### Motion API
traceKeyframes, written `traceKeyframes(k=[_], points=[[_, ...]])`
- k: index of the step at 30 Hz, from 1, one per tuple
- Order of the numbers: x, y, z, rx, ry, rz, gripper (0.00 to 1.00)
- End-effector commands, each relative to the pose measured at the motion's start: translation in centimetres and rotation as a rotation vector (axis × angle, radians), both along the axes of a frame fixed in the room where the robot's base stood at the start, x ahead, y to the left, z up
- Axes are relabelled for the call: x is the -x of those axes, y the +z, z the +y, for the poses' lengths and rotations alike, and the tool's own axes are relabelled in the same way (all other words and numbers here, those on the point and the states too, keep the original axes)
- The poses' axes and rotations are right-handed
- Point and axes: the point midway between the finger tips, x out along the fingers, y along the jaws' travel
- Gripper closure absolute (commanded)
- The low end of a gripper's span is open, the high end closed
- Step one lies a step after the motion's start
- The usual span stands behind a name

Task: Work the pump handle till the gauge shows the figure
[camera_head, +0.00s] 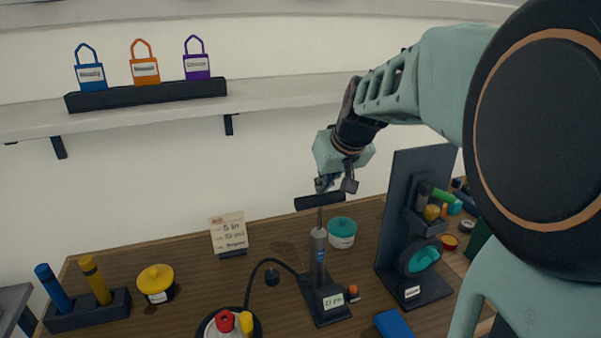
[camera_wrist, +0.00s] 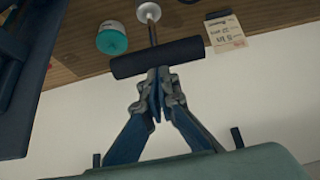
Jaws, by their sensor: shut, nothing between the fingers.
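The grey pump (camera_head: 318,260) stands upright on the bench. Its black crossbar handle (camera_head: 319,202) sits above the cylinder with a length of rod showing; it also shows in the wrist view (camera_wrist: 180,54). A small pale display (camera_head: 333,301) at the pump base seems to read 23 PSI. A paper card (camera_head: 229,232) behind it carries a figure that looks like 32 psi, in small print. My gripper (camera_head: 326,184) is shut and empty, its fingertips at the middle of the handle. In the wrist view my fingertips (camera_wrist: 159,74) meet the bar's edge; I cannot tell whether they touch.
A black hose (camera_head: 258,267) runs from the pump to the left. A yellow-lidded pot (camera_head: 156,283) and a teal-lidded pot (camera_head: 342,231) stand nearby. A tall dark stand (camera_head: 407,215) rises to the right. A blue block (camera_head: 394,325) lies in front. A shelf (camera_head: 270,97) spans the wall.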

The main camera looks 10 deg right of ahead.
Motion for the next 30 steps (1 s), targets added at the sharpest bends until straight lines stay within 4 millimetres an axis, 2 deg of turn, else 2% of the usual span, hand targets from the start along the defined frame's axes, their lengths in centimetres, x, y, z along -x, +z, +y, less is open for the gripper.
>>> traceKeyframes(k=[7, 11, 24, 30], points=[[0.0, -0.1, 0.0, 0.0, 0.0, 0.0, 1.0], [0.0, -1.0, 0.0, 0.0, 0.0, 0.001, 1.0], [0.2, -7.1, 0.0, 0.0, 0.0, 0.009, 1.0], [0.3, -8.7, 0.0, 0.0, 0.001, 0.013, 1.0]])
